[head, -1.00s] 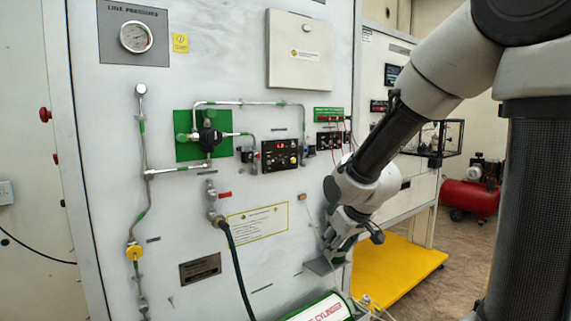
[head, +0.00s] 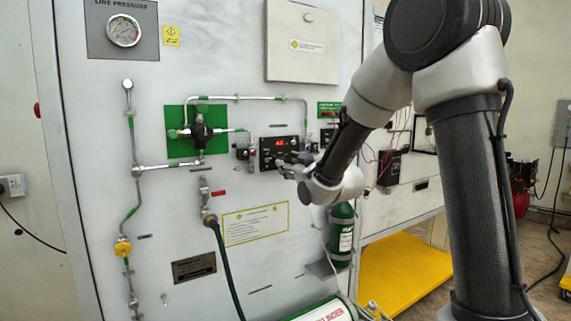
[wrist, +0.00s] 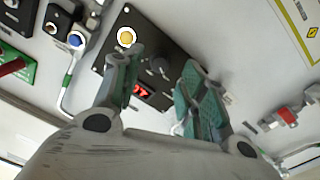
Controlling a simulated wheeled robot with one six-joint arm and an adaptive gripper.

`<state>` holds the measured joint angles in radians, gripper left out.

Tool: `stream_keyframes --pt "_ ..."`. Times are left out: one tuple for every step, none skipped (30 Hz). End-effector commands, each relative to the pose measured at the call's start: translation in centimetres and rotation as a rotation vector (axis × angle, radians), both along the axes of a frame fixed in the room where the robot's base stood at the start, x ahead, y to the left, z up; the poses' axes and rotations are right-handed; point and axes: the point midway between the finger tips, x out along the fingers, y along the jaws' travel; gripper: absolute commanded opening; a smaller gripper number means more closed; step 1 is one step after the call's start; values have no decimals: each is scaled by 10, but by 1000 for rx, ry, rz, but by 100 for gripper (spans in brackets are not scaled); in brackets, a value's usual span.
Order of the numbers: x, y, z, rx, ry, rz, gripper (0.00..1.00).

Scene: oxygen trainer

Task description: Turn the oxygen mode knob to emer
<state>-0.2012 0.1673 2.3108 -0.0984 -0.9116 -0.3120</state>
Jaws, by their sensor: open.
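The labels and knob setting are too small to read.
Left of the panel are a green plate (head: 178,113) with a regulator and metal pipes. In the wrist view a blue connector (wrist: 77,40) and a red-handled valve (wrist: 287,116) are nearby.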

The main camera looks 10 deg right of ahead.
Motion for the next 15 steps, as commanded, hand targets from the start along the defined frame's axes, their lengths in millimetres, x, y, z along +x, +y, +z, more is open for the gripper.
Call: stream_keyframes --pt "8 2 0 0 0 0 42" --pt "12 4 -1 -1 2 0 42" --pt "17 5 -1 0 1 0 42" --pt "21 6 0 0 1 0 42" --pt "24 7 0 0 1 0 42" --pt "27 8 0 0 1 0 42" --pt "29 8 0 0 1 0 42" --pt "30 8 0 0 1 0 42" --pt "31 9 0 1 1 0 42" --pt "32 9 0 0 2 -1 42" --pt "32 9 0 0 2 -1 42" --pt "32 9 0 0 2 -1 42" --pt "32 9 0 0 2 -1 42" --pt "32 9 0 0 2 -1 42" --pt "32 9 0 0 2 -1 42"
